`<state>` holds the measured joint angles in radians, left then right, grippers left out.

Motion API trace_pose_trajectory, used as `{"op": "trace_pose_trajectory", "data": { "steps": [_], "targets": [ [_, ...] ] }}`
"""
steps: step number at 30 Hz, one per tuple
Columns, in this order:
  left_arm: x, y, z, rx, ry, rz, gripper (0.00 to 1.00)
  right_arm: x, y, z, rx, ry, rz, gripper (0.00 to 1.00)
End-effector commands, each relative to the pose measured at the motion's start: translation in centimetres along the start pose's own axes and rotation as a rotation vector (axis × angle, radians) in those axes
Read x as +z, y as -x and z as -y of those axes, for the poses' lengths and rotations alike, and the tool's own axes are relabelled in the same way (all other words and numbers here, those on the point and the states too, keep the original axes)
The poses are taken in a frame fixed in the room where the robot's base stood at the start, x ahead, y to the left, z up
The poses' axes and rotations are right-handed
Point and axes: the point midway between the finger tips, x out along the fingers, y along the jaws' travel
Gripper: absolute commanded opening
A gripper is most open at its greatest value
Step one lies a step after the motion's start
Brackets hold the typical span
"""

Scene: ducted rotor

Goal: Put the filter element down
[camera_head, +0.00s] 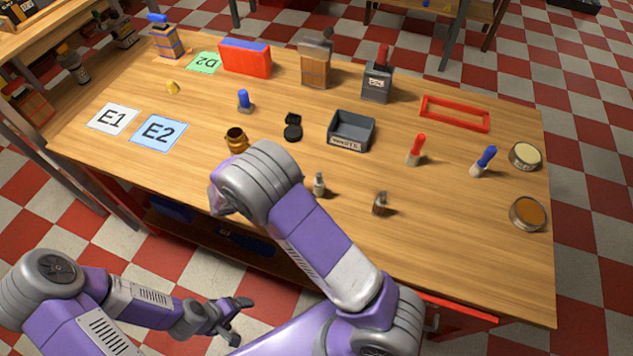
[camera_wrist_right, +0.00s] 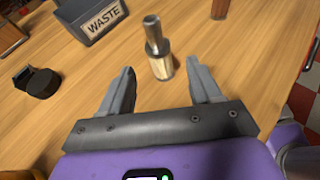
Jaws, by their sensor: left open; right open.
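A small upright part with a grey metal top and a pale body, seemingly the filter element (camera_head: 319,186), stands on the wooden table. It also shows in the right wrist view (camera_wrist_right: 160,66). My right gripper (camera_wrist_right: 160,72) is open, its two fingers apart on either side of the part's lower end, with a gap on both sides. In the head view the right gripper is hidden behind my own arm. My left gripper (camera_head: 237,316) is open and empty, low in front of the table and away from the part.
A grey WASTE bin (camera_head: 347,142) stands behind the part, with a black open case (camera_head: 292,127) and an amber jar (camera_head: 236,141) to the left. A small metal-and-brown part (camera_head: 380,204) stands to the right.

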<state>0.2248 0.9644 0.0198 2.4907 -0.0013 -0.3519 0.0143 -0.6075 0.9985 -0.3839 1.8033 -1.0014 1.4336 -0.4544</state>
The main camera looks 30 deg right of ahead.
Motion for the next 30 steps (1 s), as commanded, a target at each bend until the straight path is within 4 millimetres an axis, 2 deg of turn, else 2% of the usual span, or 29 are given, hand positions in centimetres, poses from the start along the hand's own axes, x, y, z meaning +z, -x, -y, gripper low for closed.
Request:
{"op": "trace_pose_trajectory", "data": {
  "steps": [1, 3, 9, 27, 30],
  "targets": [
    [0.0, 0.4, -0.2, 0.000, 0.000, 0.000, 0.89, 0.1, 1.2, -0.1, 0.003, 0.000, -0.001, 0.63],
    [0.0, 0.7, -0.2, 0.000, 0.000, 0.000, 0.89, 0.1, 2.3, -0.1, 0.002, -0.001, -0.001, 0.63],
    [0.0, 1.0, -0.4, 0.000, 0.000, 0.000, 0.89, 0.0, 4.3, 0.0, 0.000, 0.001, 0.000, 0.63],
    [0.1, 1.0, -0.4, 0.000, 0.000, 0.000, 0.89, 0.0, 4.6, 0.0, -0.001, 0.000, 0.000, 0.63],
    [0.1, 1.5, -0.6, 0.000, 0.000, 0.000, 0.89, 0.5, 4.8, 0.0, -0.001, 0.000, 0.000, 0.63]
  ]
}}
